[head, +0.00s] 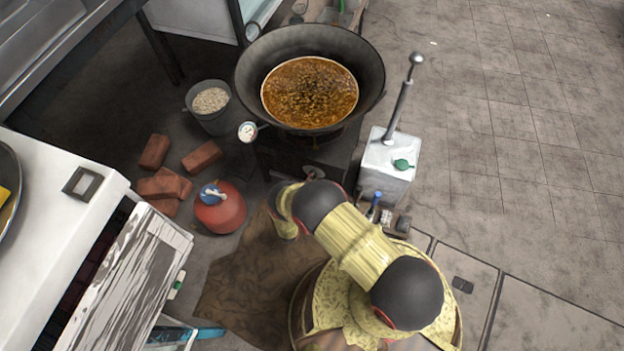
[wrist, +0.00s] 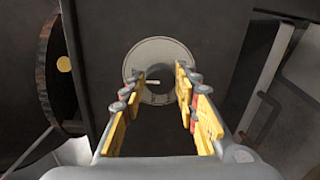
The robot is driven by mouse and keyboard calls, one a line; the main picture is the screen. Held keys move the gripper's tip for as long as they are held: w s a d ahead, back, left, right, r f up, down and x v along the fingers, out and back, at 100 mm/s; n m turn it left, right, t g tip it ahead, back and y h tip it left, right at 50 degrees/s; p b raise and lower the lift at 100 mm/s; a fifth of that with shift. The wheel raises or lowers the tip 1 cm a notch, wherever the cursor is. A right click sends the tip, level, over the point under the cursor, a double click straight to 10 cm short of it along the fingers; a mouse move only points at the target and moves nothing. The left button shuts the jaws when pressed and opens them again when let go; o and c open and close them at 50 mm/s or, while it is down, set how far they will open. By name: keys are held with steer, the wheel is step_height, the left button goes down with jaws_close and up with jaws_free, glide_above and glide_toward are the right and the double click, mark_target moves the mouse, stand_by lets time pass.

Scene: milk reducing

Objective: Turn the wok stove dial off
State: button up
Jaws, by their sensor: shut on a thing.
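The wok stove (head: 278,158) is a dark metal box under a large wok (head: 365,75) of brown food. In the wrist view, the stove dial (wrist: 150,52) is a pale round plate with a dark centre and a small light mark on a dark front panel. My gripper (wrist: 160,76) has its yellow fingers on either side of the dial's centre and is shut on it. The fingertips partly cover the dial's sides. In the head view, my arm reaches toward the stove front, and I cannot make out the dial or the fingertips there.
A red gas canister (head: 220,211), loose bricks (head: 202,156) and a bucket of pale grains (head: 197,121) stand left of the stove. A round gauge (head: 247,132) is by the wok. A white container (head: 376,178) with a tall lever stands close on the right.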

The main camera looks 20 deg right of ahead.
steer(key=shift+w+a+r, duration=0.2)
steer(key=shift+r, duration=0.05)
steer(key=o, duration=0.9)
steer(key=shift+c, duration=0.2)
steer(key=o, duration=0.3)
steer(key=shift+s+d+f, duration=0.1)
steer(key=shift+s, duration=0.1)
steer(key=v, duration=1.2)
